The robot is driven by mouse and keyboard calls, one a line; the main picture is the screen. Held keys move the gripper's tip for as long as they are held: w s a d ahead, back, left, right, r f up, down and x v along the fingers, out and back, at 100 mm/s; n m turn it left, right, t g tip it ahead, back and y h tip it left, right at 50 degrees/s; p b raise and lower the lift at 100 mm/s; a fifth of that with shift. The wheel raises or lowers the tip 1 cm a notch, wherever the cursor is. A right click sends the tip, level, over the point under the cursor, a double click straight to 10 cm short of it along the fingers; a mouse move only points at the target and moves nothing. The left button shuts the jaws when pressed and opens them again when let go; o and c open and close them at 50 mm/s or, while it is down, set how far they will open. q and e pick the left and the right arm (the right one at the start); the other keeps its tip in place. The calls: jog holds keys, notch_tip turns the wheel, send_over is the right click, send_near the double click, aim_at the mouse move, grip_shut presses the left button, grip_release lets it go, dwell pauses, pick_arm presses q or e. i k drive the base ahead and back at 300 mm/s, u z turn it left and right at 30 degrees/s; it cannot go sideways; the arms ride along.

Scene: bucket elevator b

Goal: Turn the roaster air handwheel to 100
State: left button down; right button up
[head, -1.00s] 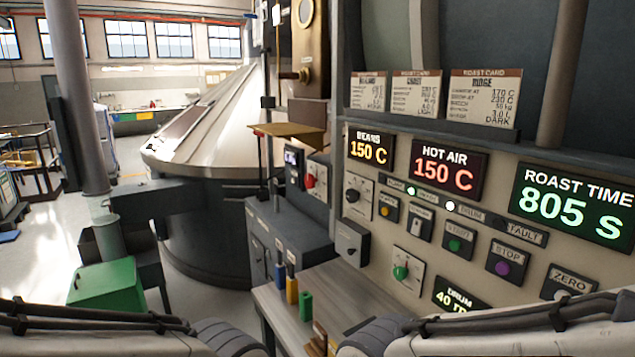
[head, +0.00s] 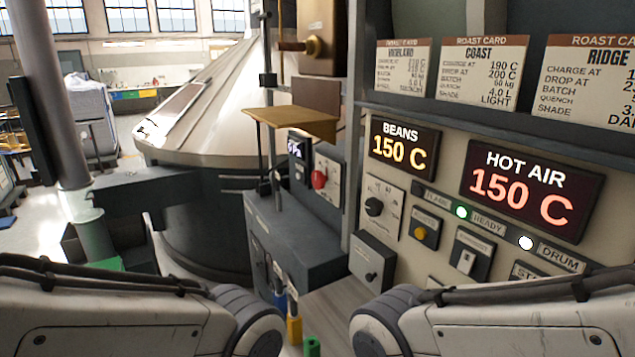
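I cannot make out a part that is clearly the roaster air handwheel. A black knob on a pale dial plate (head: 375,206) sits on the control panel under the BEANS display; its markings are too small to read. A red round knob (head: 319,179) sits on a small side panel beside a small dark display (head: 297,150). The HOT AIR display (head: 528,197) reads 150 C and the BEANS display (head: 402,150) reads 150 C. My two arms come in at the bottom left and bottom right. Both grippers are out of view.
A grey cabinet (head: 285,235) juts out left of the panel. A tan shelf (head: 297,121) sticks out above it. The large metal cone vessel (head: 190,125) stands behind. Blue, yellow and green handles stand low between my arms. Open floor lies at the left.

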aim_at(319, 180)
jog(key=k, duration=1.15)
jog(key=u, duration=0.95)
jog(key=i, duration=0.9)
jog(key=u, duration=0.5)
jog(key=i, duration=0.9)
jog(key=z, duration=0.7)
jog(key=i, duration=0.7)
jog(key=z, duration=0.45)
